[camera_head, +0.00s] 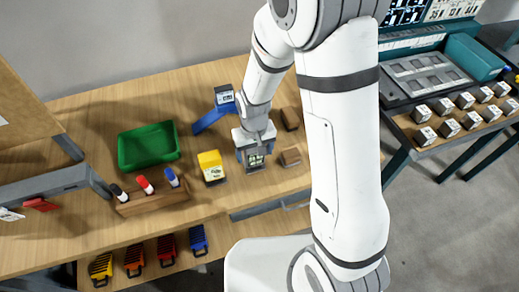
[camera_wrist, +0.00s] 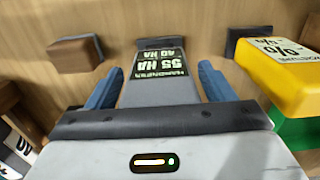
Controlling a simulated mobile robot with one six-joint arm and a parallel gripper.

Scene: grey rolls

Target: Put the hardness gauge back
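A grey device with a dark label reading "HARDNESS" and "55 HA", which looks like the hardness gauge (camera_wrist: 155,90), lies between my gripper's two blue fingers in the wrist view. In the head view the gauge (camera_head: 256,158) is on the wooden bench, under my wrist. My gripper (camera_wrist: 165,85) is open around it, with a narrow gap showing beside each finger; it also shows in the head view (camera_head: 254,140). A dark piece (camera_wrist: 162,42) shows at the gauge's far end. Whether the gauge touches the bench is hidden.
A yellow gauge (camera_head: 212,166) stands close on the left, and a blue device (camera_head: 225,96) stands behind. Brown blocks (camera_head: 291,157) (camera_head: 290,118) lie on the right. A green tray (camera_head: 148,147) and marker rack (camera_head: 150,200) are farther left. Grey rolls (camera_head: 448,128) sit on another bench.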

